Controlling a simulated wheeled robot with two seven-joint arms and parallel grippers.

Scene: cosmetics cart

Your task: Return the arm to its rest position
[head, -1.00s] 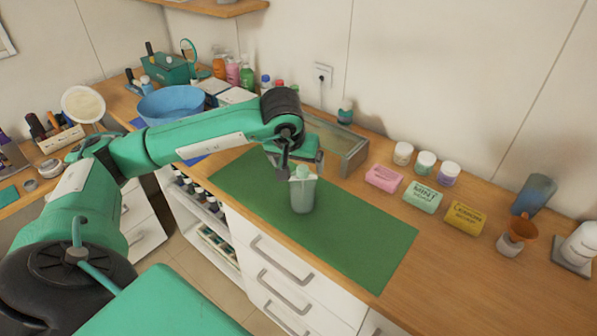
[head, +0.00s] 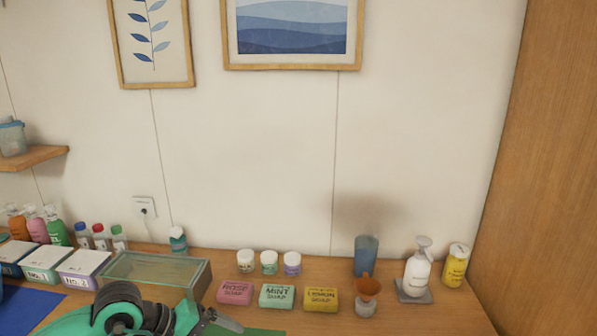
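My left arm shows at the bottom left of the head view, in green and black. My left gripper (head: 215,322) is at the bottom edge, beside the glass-sided box, and only part of it shows. I cannot tell whether it is open or shut. The frosted container that stood on the green mat (head: 250,332) is not in view now; only a strip of the mat shows. My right gripper is not in view.
Soap boxes, pink (head: 235,292), mint (head: 277,296) and yellow (head: 321,299), lie mid-counter, with small jars (head: 269,262) behind. A glass-sided box (head: 180,270) is left of them. An orange funnel (head: 367,287), blue cup (head: 366,255), pump bottle (head: 418,270) and yellow bottle (head: 455,266) stand right.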

